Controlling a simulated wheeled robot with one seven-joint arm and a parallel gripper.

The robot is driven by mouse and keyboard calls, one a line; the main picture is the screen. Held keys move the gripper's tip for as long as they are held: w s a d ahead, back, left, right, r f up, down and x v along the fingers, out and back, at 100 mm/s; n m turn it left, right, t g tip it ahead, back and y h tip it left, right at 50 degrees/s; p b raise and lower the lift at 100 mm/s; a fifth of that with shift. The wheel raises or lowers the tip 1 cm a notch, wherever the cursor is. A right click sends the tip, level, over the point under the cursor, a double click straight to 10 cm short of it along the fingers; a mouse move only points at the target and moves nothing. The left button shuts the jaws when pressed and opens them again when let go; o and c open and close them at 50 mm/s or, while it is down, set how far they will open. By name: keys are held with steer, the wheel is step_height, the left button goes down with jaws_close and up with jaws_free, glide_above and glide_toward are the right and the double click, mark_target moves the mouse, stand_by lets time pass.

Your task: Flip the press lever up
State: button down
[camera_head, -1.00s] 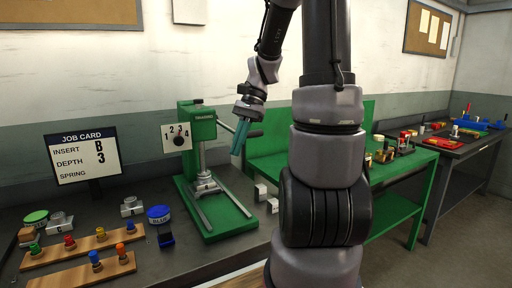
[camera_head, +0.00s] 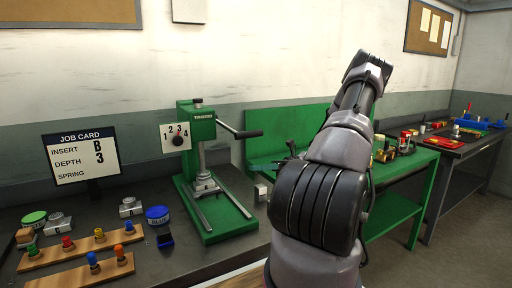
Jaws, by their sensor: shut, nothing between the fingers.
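The green press (camera_head: 203,150) stands on the dark bench, with a numbered depth dial (camera_head: 176,137) on its left side. Its lever (camera_head: 232,129) sticks out to the right from the press head, sloping slightly down to a black handle (camera_head: 251,134). My gripper (camera_head: 257,168) is to the right of the press, below the handle in the picture and apart from it. Its teal fingers point left and look shut and empty. My arm hides part of the wrist behind it.
A job card (camera_head: 82,156) reading insert B, depth 3 stands at the left. Wooden racks (camera_head: 64,251) with coloured pegs, a blue tin (camera_head: 157,214) and small metal blocks lie left of the press. A green bench (camera_head: 398,212) stands behind my arm.

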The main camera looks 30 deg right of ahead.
steer(key=w+d+f+m+t+y, duration=0.1)
steer(key=d+f+m+t+y, duration=0.3)
steer(key=d+m+t, duration=0.3)
steer(key=shift+d+f+t+y, duration=0.25)
steer(key=shift+d+t+y, duration=0.15)
steer(key=shift+d+t, duration=0.75)
steer(key=shift+w, duration=0.1)
steer(key=w+d+r+x, duration=0.1)
steer(key=d+r+x, duration=0.1)
steer(key=x, duration=1.1)
steer(key=shift+s+t, duration=0.1)
steer(key=shift+t, duration=0.25)
